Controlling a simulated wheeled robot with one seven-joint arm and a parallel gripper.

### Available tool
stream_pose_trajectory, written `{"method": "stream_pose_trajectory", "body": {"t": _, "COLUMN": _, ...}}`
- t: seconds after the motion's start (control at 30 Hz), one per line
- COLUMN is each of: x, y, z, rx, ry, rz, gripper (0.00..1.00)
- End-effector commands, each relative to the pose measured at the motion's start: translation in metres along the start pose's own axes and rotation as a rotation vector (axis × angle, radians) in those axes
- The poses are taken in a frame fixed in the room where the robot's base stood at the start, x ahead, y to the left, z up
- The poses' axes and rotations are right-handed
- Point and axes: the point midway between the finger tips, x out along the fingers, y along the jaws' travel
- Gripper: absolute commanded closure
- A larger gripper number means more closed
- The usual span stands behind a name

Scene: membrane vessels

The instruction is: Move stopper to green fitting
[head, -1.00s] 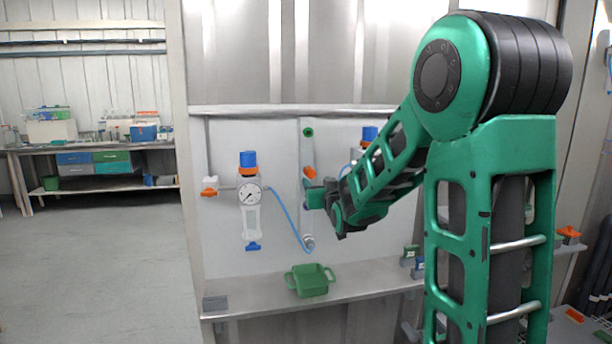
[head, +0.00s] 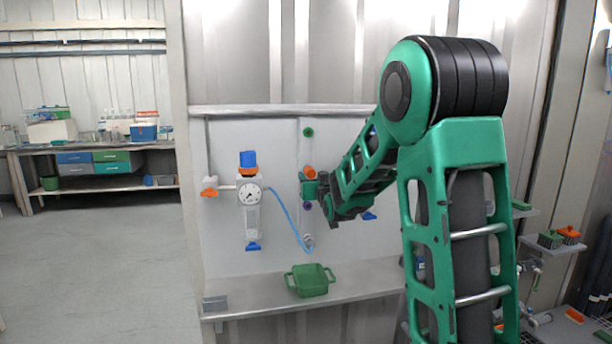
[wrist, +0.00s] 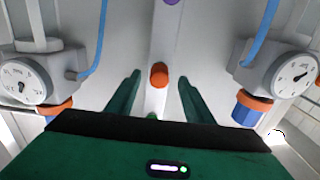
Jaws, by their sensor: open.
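The orange stopper (head: 309,172) sticks out from the vertical strip in the middle of the wall panel. The green fitting (head: 308,132) is higher on the same strip. In the wrist view the stopper (wrist: 159,75) shows centrally, between the fingertips and apart from both. A bit of the green fitting (wrist: 152,116) shows at the edge of my gripper's body, mostly hidden. My gripper (head: 307,187) is open and empty at the strip, just below the stopper in the head view. How far the fingertips are from the panel I cannot tell.
A purple fitting (head: 307,206) sits below the stopper. A gauge unit (head: 249,194) with a blue hose (head: 285,212) is left of the strip; another gauge (wrist: 294,75) shows in the wrist view. A green bin (head: 310,281) stands on the shelf (head: 250,294) below.

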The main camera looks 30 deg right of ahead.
Motion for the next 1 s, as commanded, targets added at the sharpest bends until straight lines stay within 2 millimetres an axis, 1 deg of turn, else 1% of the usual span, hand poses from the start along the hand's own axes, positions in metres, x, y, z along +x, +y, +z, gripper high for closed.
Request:
{"method": "stream_pose_trajectory", "body": {"t": 0.1, "x": 0.014, "y": 0.000, "z": 0.000, "rx": 0.000, "ry": -0.001, "rz": 0.000, "gripper": 0.52}}
{"method": "stream_pose_trajectory", "body": {"t": 0.33, "x": 0.030, "y": 0.000, "z": 0.000, "rx": 0.001, "ry": -0.001, "rz": 0.000, "gripper": 0.52}}
{"method": "stream_pose_trajectory", "body": {"t": 0.5, "x": 0.034, "y": 0.000, "z": 0.000, "rx": 0.001, "ry": 0.000, "rz": 0.000, "gripper": 0.52}}
{"method": "stream_pose_trajectory", "body": {"t": 1.0, "x": 0.034, "y": 0.000, "z": 0.000, "rx": 0.000, "ry": 0.000, "rz": 0.000, "gripper": 0.52}}
